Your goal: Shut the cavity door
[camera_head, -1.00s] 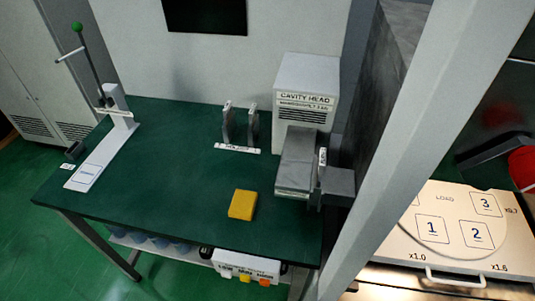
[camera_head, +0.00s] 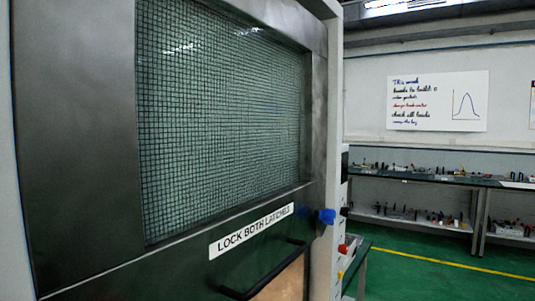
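The cavity door (camera_head: 85,130) fills the left and middle of the head view, seen close and at a slant. It has a dark metal frame, a large mesh window (camera_head: 220,110) and a label (camera_head: 252,231) reading "LOCK BOTH LATCHES". A black bar handle (camera_head: 262,272) sits below the label. A blue knob (camera_head: 326,216) shows at the door's right side. The door's right edge looks close to a pale upright post (camera_head: 328,120); I cannot tell whether it is fully shut. Neither gripper is in view.
Behind to the right, a long bench with shelves (camera_head: 410,215) holds many small items along the wall. A whiteboard (camera_head: 437,100) hangs above it. Small red and white items (camera_head: 345,250) stand just past the post. The green floor (camera_head: 430,280) at right is clear, with a yellow line.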

